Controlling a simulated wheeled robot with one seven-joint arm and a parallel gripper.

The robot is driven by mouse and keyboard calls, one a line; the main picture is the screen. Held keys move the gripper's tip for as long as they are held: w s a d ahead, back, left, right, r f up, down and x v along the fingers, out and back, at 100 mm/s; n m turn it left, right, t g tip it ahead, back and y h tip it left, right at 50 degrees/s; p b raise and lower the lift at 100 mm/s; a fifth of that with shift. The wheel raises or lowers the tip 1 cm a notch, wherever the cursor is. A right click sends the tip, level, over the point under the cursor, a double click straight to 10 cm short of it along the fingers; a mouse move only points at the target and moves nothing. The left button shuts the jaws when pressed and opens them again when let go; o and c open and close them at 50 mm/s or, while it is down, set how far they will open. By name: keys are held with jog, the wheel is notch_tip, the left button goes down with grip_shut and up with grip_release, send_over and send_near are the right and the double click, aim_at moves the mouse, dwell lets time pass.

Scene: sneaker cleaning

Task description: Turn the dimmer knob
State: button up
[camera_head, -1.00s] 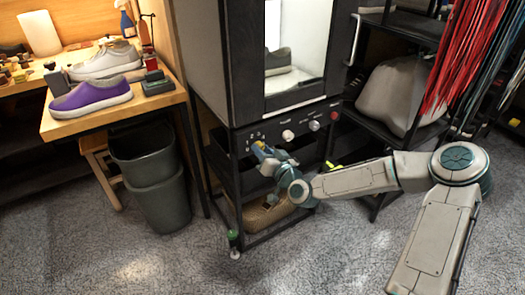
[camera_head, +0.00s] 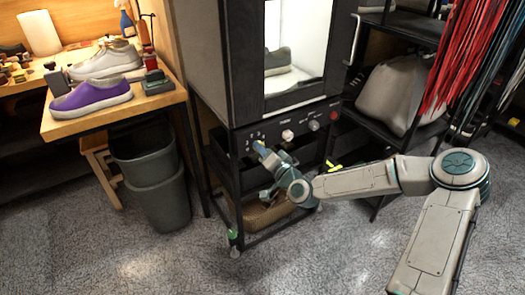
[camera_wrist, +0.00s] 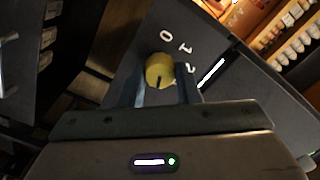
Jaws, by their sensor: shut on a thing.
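The dimmer knob (camera_wrist: 160,68) is a small round yellow knob on the dark control panel, with a dark pointer mark on its face. White digits 0, 1 and 2 are printed around it. My gripper (camera_wrist: 160,84) is shut on the knob, one finger on each side of it in the wrist view. In the head view my gripper (camera_head: 259,148) is at the left end of the panel under the lit cabinet (camera_head: 235,60) and hides most of the knob.
A white knob (camera_head: 287,135), a grey knob (camera_head: 314,125) and a red button (camera_head: 334,115) sit to the right on the same panel. An open black rack is below it. A workbench (camera_head: 75,127) with shoes and a grey bin (camera_head: 160,200) stand to the left.

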jog(key=o, duration=1)
jog(key=shift+s+d, duration=0.1)
jog(key=p+v, duration=0.2)
jog(key=v, duration=1.1)
jog(key=shift+s+d, duration=0.2)
jog(key=shift+s, duration=0.1)
